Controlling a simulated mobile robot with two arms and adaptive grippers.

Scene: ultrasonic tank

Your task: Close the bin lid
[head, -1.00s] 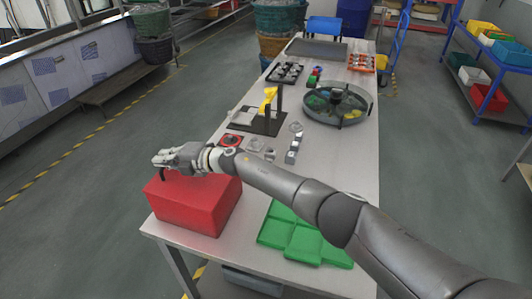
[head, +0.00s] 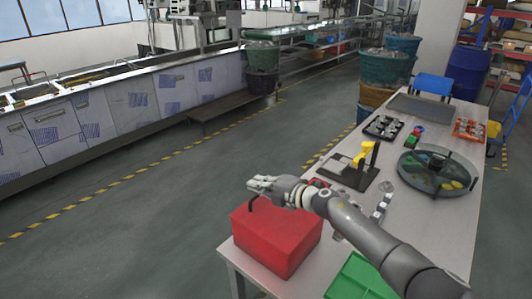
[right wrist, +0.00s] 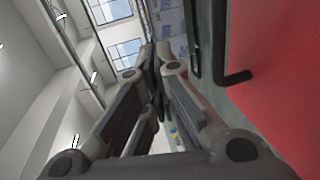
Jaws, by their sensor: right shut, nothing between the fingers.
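The red bin (head: 276,243) stands on the near left end of the table, with its top face looking flat. I cannot tell whether its lid is fully down. A dark bent handle (right wrist: 236,77) shows beside the red surface in the right wrist view. My right gripper (head: 256,184) is just above the bin's far left edge, near the handle; I cannot tell whether they touch. In the right wrist view its fingers (right wrist: 157,52) are together and empty, left of the handle. My left gripper is not in view.
The table (head: 459,232) also holds a green container (head: 360,280) at the near edge, a black stand with a yellow part (head: 366,153) and a round grey tank (head: 411,166). Open floor lies left of the table. A long panelled counter (head: 110,118) is beyond it.

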